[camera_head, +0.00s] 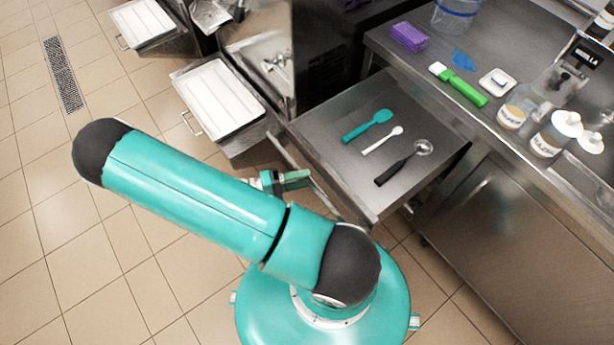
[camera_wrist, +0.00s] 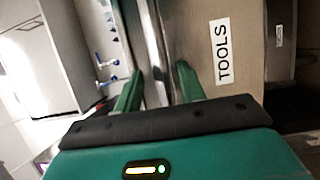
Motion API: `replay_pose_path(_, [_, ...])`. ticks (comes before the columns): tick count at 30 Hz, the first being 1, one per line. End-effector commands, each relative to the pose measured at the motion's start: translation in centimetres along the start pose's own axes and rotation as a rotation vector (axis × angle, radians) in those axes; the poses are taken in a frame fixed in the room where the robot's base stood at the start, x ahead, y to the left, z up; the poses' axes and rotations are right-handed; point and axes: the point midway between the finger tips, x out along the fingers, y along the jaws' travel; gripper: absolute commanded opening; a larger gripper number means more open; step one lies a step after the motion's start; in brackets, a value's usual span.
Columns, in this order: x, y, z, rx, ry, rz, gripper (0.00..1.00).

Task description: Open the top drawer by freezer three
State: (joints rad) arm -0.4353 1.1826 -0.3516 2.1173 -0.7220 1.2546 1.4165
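The top drawer (camera_head: 345,105) under the steel counter is pulled well out in the head view. Its front, labelled TOOLS, fills the right half of the wrist view (camera_wrist: 200,30). The drawer's long bar handle (camera_head: 325,197) runs along its front and also shows in the wrist view (camera_wrist: 152,50). My gripper (camera_head: 297,178) is at the handle. In the wrist view my gripper's green fingers (camera_wrist: 158,84) are apart, one on each side of the bar, with gaps visible. A teal spatula (camera_head: 367,126), a white spoon (camera_head: 382,141) and a black-handled scoop (camera_head: 403,163) lie inside the drawer.
White trays (camera_head: 217,97) stand on freezer fronts at left. The counter holds a purple box (camera_head: 409,37), a green brush (camera_head: 459,86) and labelled bottles (camera_head: 556,135). The tiled floor at left is clear, with a drain grate (camera_head: 63,76).

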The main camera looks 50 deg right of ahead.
Motion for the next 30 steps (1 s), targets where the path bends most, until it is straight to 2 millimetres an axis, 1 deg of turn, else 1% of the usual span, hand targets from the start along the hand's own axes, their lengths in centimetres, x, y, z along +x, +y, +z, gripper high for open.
replay_pose_path(1, [-1.1, 0.0, -0.1, 0.001, 0.003, -0.003, 0.40])
replay_pose_path(9, [-7.2, -0.1, -0.1, 0.002, 0.004, -0.003, 0.40])
replay_pose_path(12, [-9.0, 0.0, -0.1, 0.001, 0.003, -0.002, 0.40])
replay_pose_path(15, [-10.4, 0.0, -0.1, 0.001, 0.002, -0.001, 0.40])
replay_pose_path(20, [-11.5, 0.0, -0.1, 0.000, 0.001, -0.001, 0.40])
replay_pose_path(30, [-11.5, 0.0, -0.1, 0.000, 0.000, 0.000, 0.40])
